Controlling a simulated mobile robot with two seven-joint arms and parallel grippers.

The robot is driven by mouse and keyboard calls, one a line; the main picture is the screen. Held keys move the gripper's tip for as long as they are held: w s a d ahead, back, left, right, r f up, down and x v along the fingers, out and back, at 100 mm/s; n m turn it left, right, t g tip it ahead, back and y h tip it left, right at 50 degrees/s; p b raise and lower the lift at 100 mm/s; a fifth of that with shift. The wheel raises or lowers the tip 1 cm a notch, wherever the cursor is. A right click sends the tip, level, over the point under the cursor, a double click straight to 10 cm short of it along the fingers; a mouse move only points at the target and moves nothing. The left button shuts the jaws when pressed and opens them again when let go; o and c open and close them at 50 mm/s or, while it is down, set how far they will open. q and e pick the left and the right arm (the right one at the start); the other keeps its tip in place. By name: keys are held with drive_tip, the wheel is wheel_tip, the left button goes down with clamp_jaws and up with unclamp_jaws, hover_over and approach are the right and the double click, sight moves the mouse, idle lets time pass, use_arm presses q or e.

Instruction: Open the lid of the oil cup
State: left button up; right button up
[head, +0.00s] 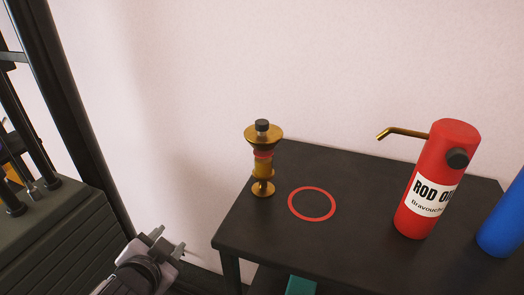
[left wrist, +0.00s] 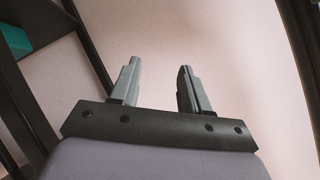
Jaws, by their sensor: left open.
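The oil cup (head: 263,165) stands upright near the left back edge of the dark table, brass-coloured with a wide flange, a reddish band and a round foot. Its dark cap or lid (head: 262,126) sits on top. My left gripper (head: 172,241) is in the lower left of the head view, left of the table and below the cup, apart from it. In the left wrist view its two fingers (left wrist: 158,85) are spread with nothing between them. My right gripper is not in view.
The black table (head: 290,240) bears a red ring mark (head: 291,203), a red ROD OIL bottle (head: 412,222) with a brass spout, and a blue cylinder (head: 503,228) at the right edge. A teal object (head: 301,286) is under the tabletop. Dark weight equipment (head: 50,235) stands left.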

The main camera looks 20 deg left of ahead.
sight(262, 121)
use_arm(q)
drive_tip(key=w+d+r+m+t+h, duration=0.1)
drive_tip(key=w+r+m+t+h, duration=0.15)
drive_tip(key=r+m+t, duration=0.65)
drive_tip(key=w+d+r+m+t+h, duration=0.2)
drive_tip(key=w+r+m+t, duration=0.1)
drive_tip(key=r, duration=1.1)
drive_tip(key=s+d+r+m+g+h, duration=0.1)
drive_tip(key=d+r+m+g+h, duration=0.35)
drive_tip(key=m+h, duration=0.9)
drive_tip(key=d+f+m+g, duration=0.1)
drive_tip(key=m+g, duration=0.1)
drive_tip(key=m, duration=0.3)
drive_tip(key=d+f+m+g, duration=0.1)
drive_tip(key=m+g, duration=0.1)
drive_tip(key=m, duration=0.3)
drive_tip(key=w+d+f+m+g+y, duration=0.1)
drive_tip(key=d+m+g, duration=0.1)
drive_tip(key=m, duration=0.3)
drive_tip(key=shift+f+m+g, duration=0.15)
drive_tip(key=shift+m+g, duration=0.1)
drive_tip(key=shift+g, duration=0.2)
drive_tip(key=p+x, duration=0.1)
drive_tip(key=x, duration=0.4)
drive_tip(key=shift+w+d, duration=0.15)
drive_tip(key=shift+w, duration=0.05)
drive_tip(key=shift+p+x, duration=0.35)
drive_tip(key=shift+x, duration=0.4)
